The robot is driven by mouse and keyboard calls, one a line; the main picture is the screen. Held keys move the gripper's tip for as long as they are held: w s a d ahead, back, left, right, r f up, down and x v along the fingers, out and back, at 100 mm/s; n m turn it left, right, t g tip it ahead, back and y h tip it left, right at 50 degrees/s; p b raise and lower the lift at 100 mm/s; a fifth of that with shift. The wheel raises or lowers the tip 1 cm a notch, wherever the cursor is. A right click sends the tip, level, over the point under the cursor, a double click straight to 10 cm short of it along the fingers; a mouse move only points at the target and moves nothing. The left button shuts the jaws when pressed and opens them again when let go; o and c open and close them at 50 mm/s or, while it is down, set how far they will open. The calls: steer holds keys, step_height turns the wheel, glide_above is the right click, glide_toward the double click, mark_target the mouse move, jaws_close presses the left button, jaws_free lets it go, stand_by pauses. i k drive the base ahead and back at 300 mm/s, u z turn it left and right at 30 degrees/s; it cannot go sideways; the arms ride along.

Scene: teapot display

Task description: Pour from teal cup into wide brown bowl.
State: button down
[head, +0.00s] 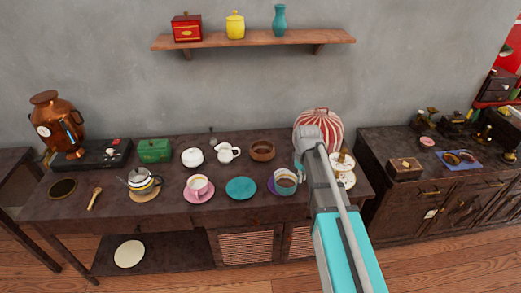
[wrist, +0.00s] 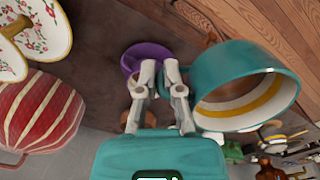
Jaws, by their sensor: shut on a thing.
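The teal cup (head: 285,180) is at the right part of the dark table in the head view, above or over a purple saucer (head: 271,186). The cup (wrist: 235,75) is large in the wrist view, with white and yellow bands inside and brown at its bottom. My gripper (wrist: 160,72) is shut at the cup's near side, seemingly on its handle, which the fingers mostly hide. The cup looks raised off the purple saucer (wrist: 134,62), roughly upright. The wide brown bowl (head: 262,156) stands behind and left of the cup, apart from it.
A red-and-white striped vase (head: 318,116) stands behind my arm, close to a tiered floral stand (head: 347,180). A teal plate (head: 241,188), a pink saucer with cup (head: 198,189), a white creamer (head: 226,153) and a teapot (head: 140,180) lie to the left.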

mark_target(259, 151)
steer(key=u, duration=0.75)
steer(key=i, duration=1.05)
steer(key=z, duration=0.35)
